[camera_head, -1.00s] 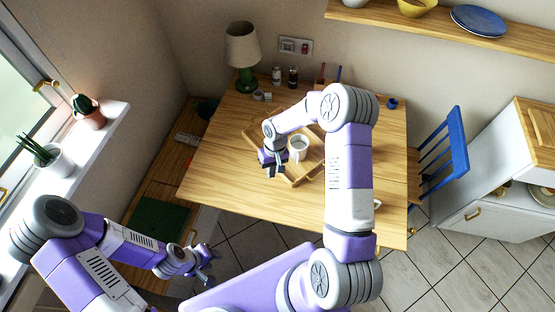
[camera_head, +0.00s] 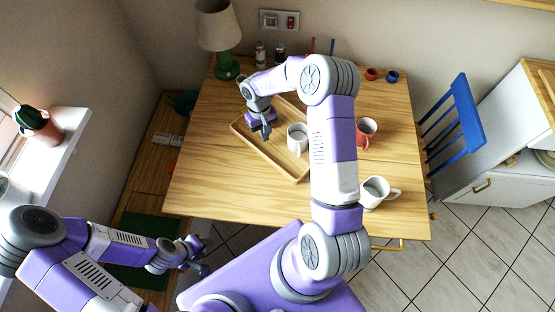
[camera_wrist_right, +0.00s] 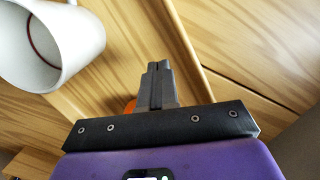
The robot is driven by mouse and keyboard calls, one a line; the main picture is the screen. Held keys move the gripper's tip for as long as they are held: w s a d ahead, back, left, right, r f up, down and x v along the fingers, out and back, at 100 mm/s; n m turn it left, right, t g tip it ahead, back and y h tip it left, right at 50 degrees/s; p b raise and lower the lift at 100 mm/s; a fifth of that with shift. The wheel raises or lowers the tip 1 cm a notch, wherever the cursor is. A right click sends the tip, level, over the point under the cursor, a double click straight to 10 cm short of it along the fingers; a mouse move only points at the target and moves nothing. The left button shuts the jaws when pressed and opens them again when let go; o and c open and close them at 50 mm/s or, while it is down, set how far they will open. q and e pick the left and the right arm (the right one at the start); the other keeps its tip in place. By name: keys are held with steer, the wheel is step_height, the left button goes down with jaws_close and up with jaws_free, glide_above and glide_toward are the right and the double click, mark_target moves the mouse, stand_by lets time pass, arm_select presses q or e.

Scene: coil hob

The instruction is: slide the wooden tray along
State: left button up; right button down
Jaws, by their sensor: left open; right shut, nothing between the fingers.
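The wooden tray (camera_head: 262,153) lies on the table at a slant, and my right arm covers part of it. A white mug (camera_head: 297,138) stands on it. My right gripper (camera_head: 264,134) is shut and empty, pointing down over the tray left of the mug. In the right wrist view, its closed fingers (camera_wrist_right: 158,84) are near the tray's rim (camera_wrist_right: 188,55), with the mug (camera_wrist_right: 52,42) at the upper left. I cannot tell whether the fingers touch the tray. My left gripper (camera_head: 203,256) is open and empty, low at the left, off the table.
On the table (camera_head: 205,180) are a red mug (camera_head: 366,132), a white mug (camera_head: 374,191) near the front right, small red (camera_head: 371,74) and blue cups (camera_head: 392,76), and a green lamp (camera_head: 226,65). A blue chair (camera_head: 455,120) is at the right. The table's left part is bare.

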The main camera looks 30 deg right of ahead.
steer(key=b, duration=0.1)
glide_above(279, 162)
steer(key=s+a, duration=0.1)
steer(key=s, duration=0.1)
steer(key=shift+a+f, duration=0.2)
steer(key=shift+f, duration=0.3)
steer(key=shift+f+b, duration=0.3)
steer(key=shift+b, duration=0.15)
arm_select(q)
steer(key=shift+f, duration=0.95)
arm_select(e)
steer(key=shift+s, duration=0.1)
arm_select(q)
steer(key=shift+s, duration=0.1)
arm_select(e)
steer(key=shift+f, duration=0.1)
